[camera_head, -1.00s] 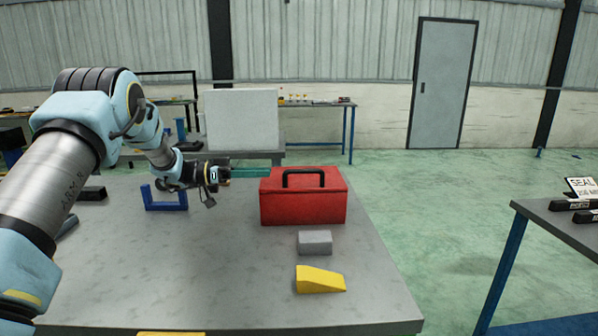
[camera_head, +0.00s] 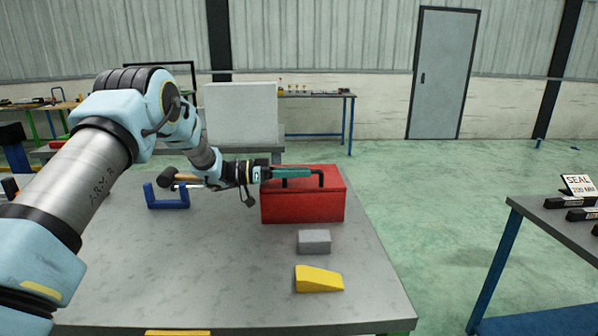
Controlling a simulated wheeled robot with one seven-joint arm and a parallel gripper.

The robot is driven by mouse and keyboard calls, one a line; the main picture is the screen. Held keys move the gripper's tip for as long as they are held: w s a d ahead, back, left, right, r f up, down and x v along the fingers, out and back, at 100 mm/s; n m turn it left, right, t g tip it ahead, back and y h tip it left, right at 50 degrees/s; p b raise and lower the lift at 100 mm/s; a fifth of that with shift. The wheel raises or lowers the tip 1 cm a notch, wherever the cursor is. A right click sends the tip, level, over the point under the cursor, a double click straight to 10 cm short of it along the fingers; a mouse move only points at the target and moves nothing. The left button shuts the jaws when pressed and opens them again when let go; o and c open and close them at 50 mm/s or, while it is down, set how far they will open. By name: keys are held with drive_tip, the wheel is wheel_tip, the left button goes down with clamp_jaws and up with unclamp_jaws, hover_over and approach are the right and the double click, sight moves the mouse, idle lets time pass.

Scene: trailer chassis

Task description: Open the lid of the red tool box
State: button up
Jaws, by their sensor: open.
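The red tool box (camera_head: 302,205) stands upright on the grey table, with its lid shut and a black handle (camera_head: 320,180) on top. My gripper (camera_head: 308,173) reaches in from the left, its green fingers level over the lid and overlapping the handle in the picture. The fingers hide the left part of the handle. It is open; I cannot tell whether the handle is between the fingers or behind them.
On the grey table (camera_head: 220,270), a grey block (camera_head: 314,241) and a yellow wedge (camera_head: 318,279) lie in front of the box. A blue bracket (camera_head: 166,197) with a wooden-handled tool (camera_head: 183,177) is at left. Another table (camera_head: 560,230) stands at right.

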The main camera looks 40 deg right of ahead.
drive_tip(key=shift+c, duration=0.3)
clamp_jaws()
idle(1.0)
